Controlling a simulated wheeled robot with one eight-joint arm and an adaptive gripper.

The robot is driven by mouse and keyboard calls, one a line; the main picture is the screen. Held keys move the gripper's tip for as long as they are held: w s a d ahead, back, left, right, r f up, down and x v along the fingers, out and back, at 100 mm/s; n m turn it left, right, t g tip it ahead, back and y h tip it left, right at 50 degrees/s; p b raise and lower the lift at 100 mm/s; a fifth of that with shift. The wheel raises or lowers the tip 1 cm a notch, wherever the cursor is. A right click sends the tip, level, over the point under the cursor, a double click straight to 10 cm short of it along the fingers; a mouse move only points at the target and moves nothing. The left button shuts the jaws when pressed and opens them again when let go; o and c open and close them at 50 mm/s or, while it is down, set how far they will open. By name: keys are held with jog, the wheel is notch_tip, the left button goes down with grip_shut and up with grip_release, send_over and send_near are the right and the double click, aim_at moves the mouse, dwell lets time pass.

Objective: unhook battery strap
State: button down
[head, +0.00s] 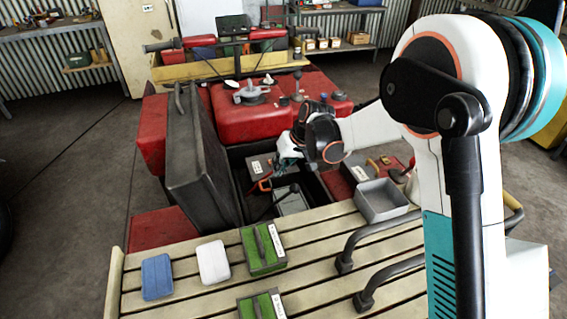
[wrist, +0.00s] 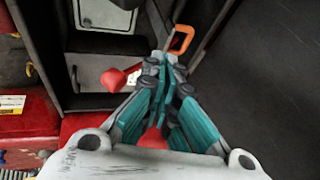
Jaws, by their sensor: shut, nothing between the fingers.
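My gripper (wrist: 166,56) is shut and empty in the wrist view, its teal fingers together. In the head view my gripper (head: 287,160) is low over the open bay of the red quad. An orange loop (wrist: 182,39), which looks like the strap's hook, is just beyond the fingertips, slightly right; whether they touch it I cannot tell. The orange loop also shows in the head view (head: 264,184), below and left of the gripper. A grey box, probably the battery (head: 291,201), sits in the bay. A dark strand passes by it; the strap itself is hard to make out.
The raised dark seat (head: 193,150) walls the bay's left side. The red bodywork (head: 246,115) rises behind. A slatted rack in front carries a grey tray (head: 381,201), green boxes (head: 263,249) and blue and white blocks.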

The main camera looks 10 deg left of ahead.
aim_at(265, 181)
jog(key=a+f, duration=0.1)
jog(key=a+f+b, duration=0.1)
jog(key=f, duration=0.1)
jog(key=shift+s+a+f, duration=0.2)
jog(key=shift+a+f, duration=0.1)
jog(key=shift+a, duration=0.05)
jog(key=shift+s+a+f+b, duration=0.35)
jog(key=shift+s+a+b, duration=0.05)
jog(key=shift+a+b, duration=0.15)
jog(key=shift+f, duration=0.1)
